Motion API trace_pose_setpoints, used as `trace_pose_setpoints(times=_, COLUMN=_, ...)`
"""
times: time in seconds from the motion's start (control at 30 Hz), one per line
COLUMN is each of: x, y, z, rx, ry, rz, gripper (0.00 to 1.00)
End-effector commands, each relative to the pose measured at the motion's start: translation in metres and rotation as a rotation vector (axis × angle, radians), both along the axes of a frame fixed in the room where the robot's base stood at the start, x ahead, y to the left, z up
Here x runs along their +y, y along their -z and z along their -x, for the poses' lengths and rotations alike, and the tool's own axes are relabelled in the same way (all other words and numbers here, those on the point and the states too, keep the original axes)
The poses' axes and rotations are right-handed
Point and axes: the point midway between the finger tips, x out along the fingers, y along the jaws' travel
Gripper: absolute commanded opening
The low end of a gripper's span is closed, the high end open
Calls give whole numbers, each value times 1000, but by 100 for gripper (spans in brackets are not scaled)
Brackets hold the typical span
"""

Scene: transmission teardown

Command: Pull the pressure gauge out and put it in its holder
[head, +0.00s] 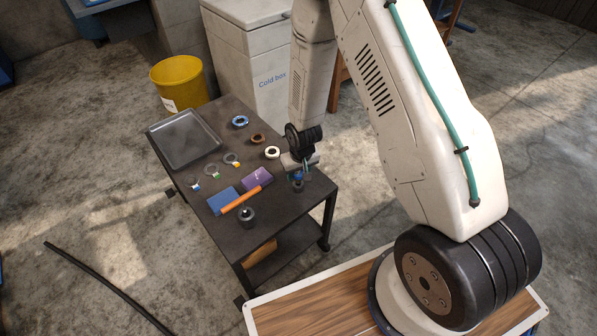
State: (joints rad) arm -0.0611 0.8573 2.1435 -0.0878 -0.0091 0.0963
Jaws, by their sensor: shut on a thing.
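My gripper (301,166) is over the near right part of the dark cart top, pointing down. It is shut on a small part with blue on it (298,176), which I take to be the pressure gauge; the jaws hide much of it. A small dark piece (297,186) shows just below; I cannot tell whether the two touch. A dark round part with a hole or knob on top (248,215) stands at the cart's near edge. I cannot tell which piece is the gauge's holder.
The cart top (285,205) also carries a grey tray (184,138), several rings such as a blue one (240,121), a blue block (223,201), a purple block (257,179) and an orange bar (241,200). A yellow bucket (180,82) and the cold box (245,50) stand behind.

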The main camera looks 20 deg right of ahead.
Motion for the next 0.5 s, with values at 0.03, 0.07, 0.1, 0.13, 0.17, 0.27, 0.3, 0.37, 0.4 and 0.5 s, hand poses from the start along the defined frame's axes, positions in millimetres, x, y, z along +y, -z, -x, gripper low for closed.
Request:
trace_pose_setpoints(times=0.03, x=0, y=0, z=0, rx=-1, ry=0, rz=0, gripper=18)
trace_pose_setpoints(times=0.07, x=0, y=0, z=0, rx=-1, ry=0, rz=0, gripper=18)
trace_pose_setpoints(times=0.1, x=0, y=0, z=0, rx=-1, ry=0, rz=0, gripper=18)
trace_pose_setpoints(times=0.13, x=0, y=0, z=0, rx=-1, ry=0, rz=0, gripper=18)
trace_pose_setpoints(times=0.17, x=0, y=0, z=0, rx=-1, ry=0, rz=0, gripper=18)
trace_pose_setpoints(times=0.27, x=0, y=0, z=0, rx=0, ry=0, rz=0, gripper=18)
trace_pose_setpoints(times=0.3, x=0, y=0, z=0, rx=0, ry=0, rz=0, gripper=18)
trace_pose_setpoints(times=0.37, x=0, y=0, z=0, rx=0, ry=0, rz=0, gripper=18)
trace_pose_setpoints(times=0.4, x=0, y=1, z=0, rx=0, ry=0, rz=0, gripper=18)
trace_pose_setpoints(times=0.5, x=0, y=4, z=0, rx=0, ry=0, rz=0, gripper=18)
